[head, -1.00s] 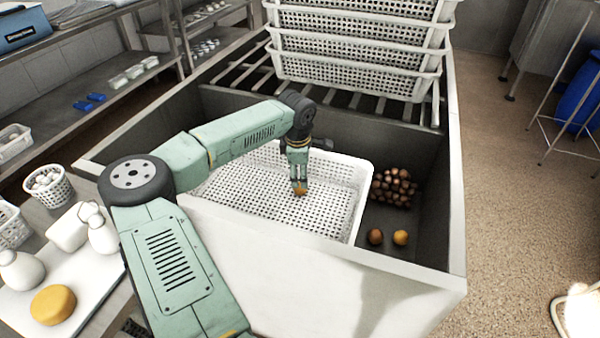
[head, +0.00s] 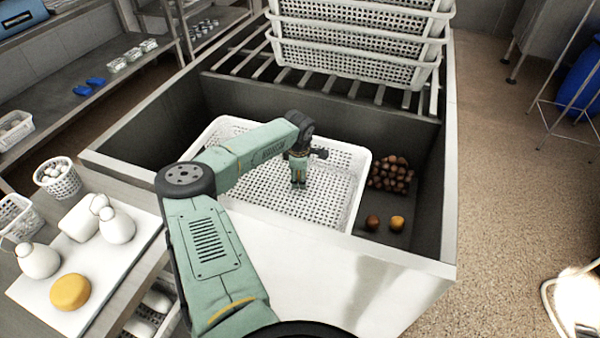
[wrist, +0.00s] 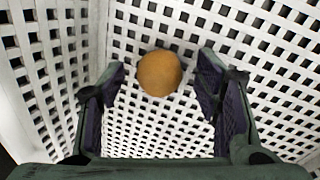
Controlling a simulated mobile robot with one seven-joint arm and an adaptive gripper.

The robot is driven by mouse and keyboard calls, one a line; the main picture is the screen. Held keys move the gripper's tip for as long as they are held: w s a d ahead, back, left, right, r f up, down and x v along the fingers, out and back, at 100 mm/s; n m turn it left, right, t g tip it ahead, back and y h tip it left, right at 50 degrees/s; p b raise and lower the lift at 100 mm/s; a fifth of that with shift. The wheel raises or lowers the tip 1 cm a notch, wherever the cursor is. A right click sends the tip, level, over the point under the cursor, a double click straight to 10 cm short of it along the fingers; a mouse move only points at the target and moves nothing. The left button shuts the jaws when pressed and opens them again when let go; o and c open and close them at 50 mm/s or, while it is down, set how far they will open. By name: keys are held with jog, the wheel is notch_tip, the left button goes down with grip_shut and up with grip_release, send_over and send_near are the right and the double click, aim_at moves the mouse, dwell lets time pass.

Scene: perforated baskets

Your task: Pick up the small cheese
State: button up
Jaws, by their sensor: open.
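My gripper (head: 298,184) points down into the white perforated basket (head: 357,200) in the sink. It also shows in the wrist view (wrist: 160,70), with its fingers open and apart. A small round orange-brown thing (wrist: 159,73), perhaps the small cheese, shows between the fingertips with gaps on both sides. I cannot tell whether it is level with the tips or below them. In the head view it is hidden by my gripper. A larger yellow round cheese (head: 70,291) lies on the white board (head: 110,272) at the left.
Brown round things (head: 390,174) are heaped in the sink, right of the basket. A brown ball (head: 372,222) and an orange ball (head: 397,223) lie nearer. Stacked white baskets (head: 355,45) stand behind. White jugs (head: 117,226) stand on the board. The basket walls surround my gripper.

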jog(key=shift+f, duration=0.1)
jog(key=shift+c, duration=0.3)
jog(key=c, duration=1.1)
